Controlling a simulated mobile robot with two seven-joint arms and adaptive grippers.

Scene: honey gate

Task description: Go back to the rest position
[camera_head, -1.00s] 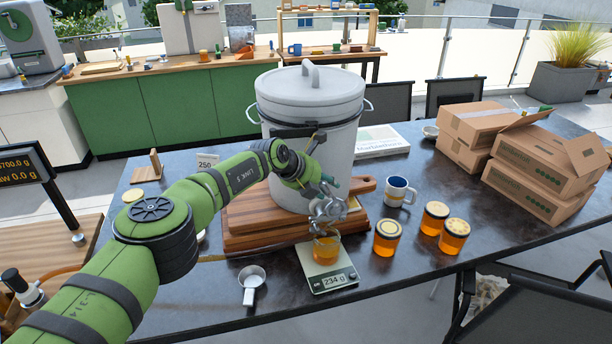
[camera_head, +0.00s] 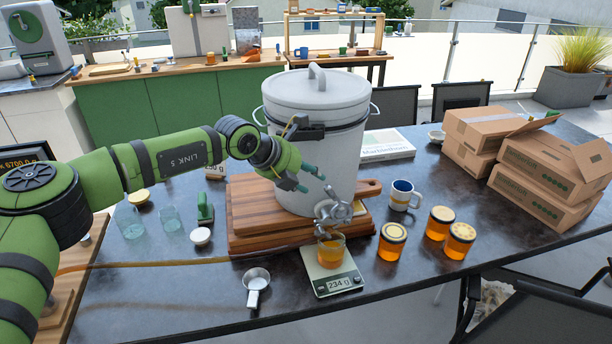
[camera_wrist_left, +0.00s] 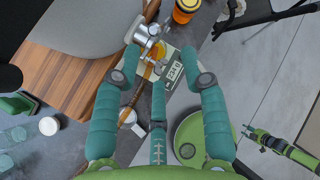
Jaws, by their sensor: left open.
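My left gripper (camera_head: 313,182) is open and empty, with teal fingers spread, in front of the big lidded pail (camera_head: 318,100). Its fingers also show apart in the left wrist view (camera_wrist_left: 161,62). The metal honey gate (camera_head: 332,214) at the pail's foot is just below and right of the fingertips, apart from them in the head view. Under the gate a glass of honey (camera_head: 331,252) stands on the scale (camera_head: 333,283), which reads 234 g. A green arm part, likely my right arm, shows at the right of the left wrist view; its jaws are too small to read.
Lidded honey jars (camera_head: 392,242) and a mug (camera_head: 403,196) stand right of the scale. Cardboard boxes (camera_head: 545,165) are at the right.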

